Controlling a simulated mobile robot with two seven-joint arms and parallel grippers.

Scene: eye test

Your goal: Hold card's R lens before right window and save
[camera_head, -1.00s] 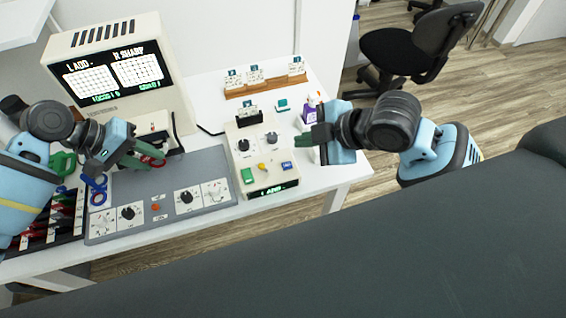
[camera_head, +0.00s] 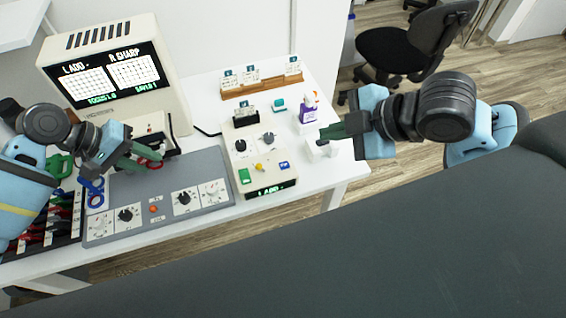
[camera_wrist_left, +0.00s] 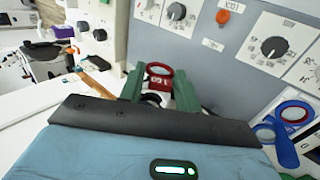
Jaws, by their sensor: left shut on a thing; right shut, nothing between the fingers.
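My left gripper (camera_head: 130,157) is shut on a red-ringed lens (camera_wrist_left: 160,69), held by its tagged red handle. In the head view the lens is at the foot of the monitor (camera_head: 110,70), before a white block (camera_head: 150,126); its exact alignment with a window cannot be told. The monitor reads "L ADD" and "R SHARP", with small green text beneath. A card (camera_head: 244,107) stands in the black holder on the white control box (camera_head: 262,150), its print too small to read. My right gripper (camera_head: 328,133) is shut and empty, right of the box.
The box has green (camera_head: 244,176), yellow (camera_head: 259,167) and blue (camera_head: 285,165) controls. A purple-labelled bottle (camera_head: 308,110) stands near my right gripper. A wooden card rack (camera_head: 262,83) is behind. Blue-ringed lenses (camera_head: 95,190) and a dark lens tray (camera_head: 62,222) lie left.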

